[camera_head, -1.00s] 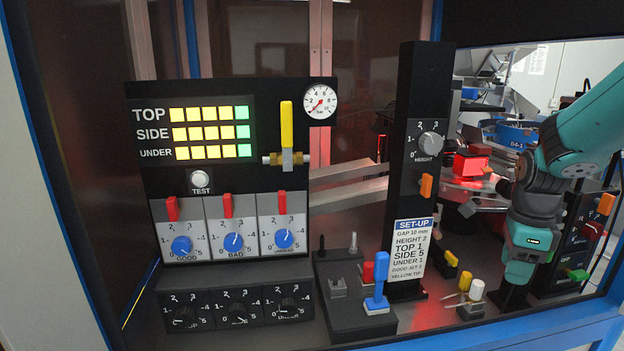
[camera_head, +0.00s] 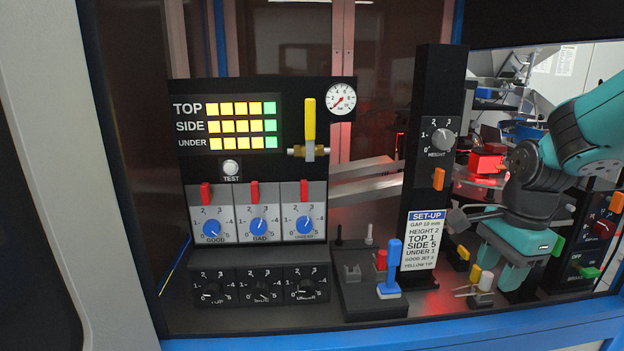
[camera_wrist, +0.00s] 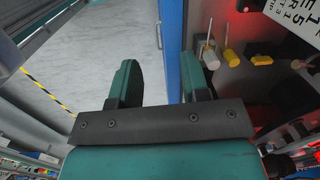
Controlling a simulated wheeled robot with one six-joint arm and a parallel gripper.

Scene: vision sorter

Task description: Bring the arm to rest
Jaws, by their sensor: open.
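My gripper (camera_head: 497,275) is at the right in the head view, with its teal fingers pointing down over the right part of the machine deck. In the wrist view my gripper (camera_wrist: 160,85) shows its two fingers wide apart with nothing between them. The yellow and white capped pegs (camera_head: 481,281) stand close beside the fingers in the head view. They also show at the upper right in the wrist view, to the right of the right finger. My arm reaches in from the right edge.
A control panel (camera_head: 260,165) with lamps, blue dials and red switches stands at the left. A black post (camera_head: 436,95) with a set-up card (camera_head: 425,240) stands left of my gripper. A blue-handled block (camera_head: 390,270) is at the front. A blue frame rail (camera_head: 400,335) runs along the front edge.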

